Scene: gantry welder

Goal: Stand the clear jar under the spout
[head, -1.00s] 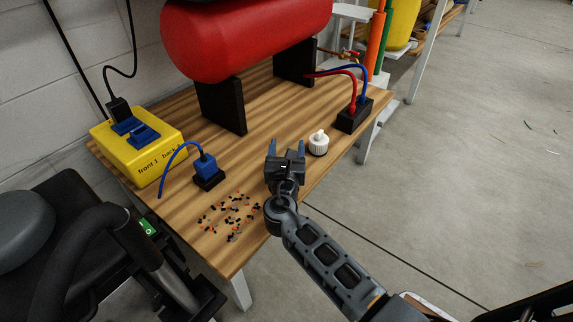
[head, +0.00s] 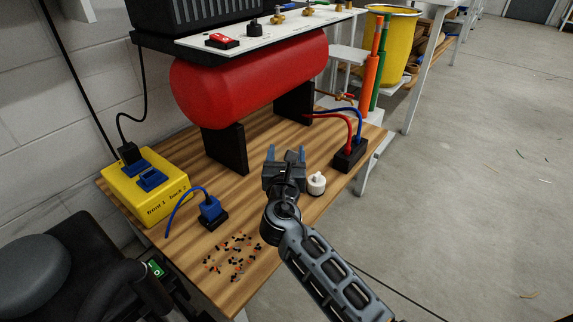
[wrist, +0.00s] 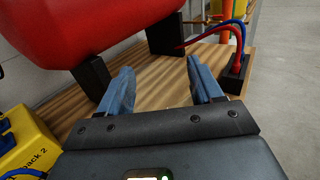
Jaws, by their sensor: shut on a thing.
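My gripper (head: 287,154) is over the wooden bench, in front of the red tank, with its blue fingers pointing toward the tank. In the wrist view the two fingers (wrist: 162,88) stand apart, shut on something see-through. I take it to be the clear jar, but its outline cannot be made out; only bench wood shows between the fingers. A small copper-coloured fitting (head: 338,96) sticks out near the tank's right end. It may be the spout, but it is too small to tell.
The red tank (head: 250,82) rests on black supports. A white ribbed piece (head: 316,184) stands right of my gripper. A black block (head: 350,155) with red and blue hoses is farther right. A yellow box (head: 145,190), blue plug (head: 211,208) and scattered bits (head: 232,256) lie left.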

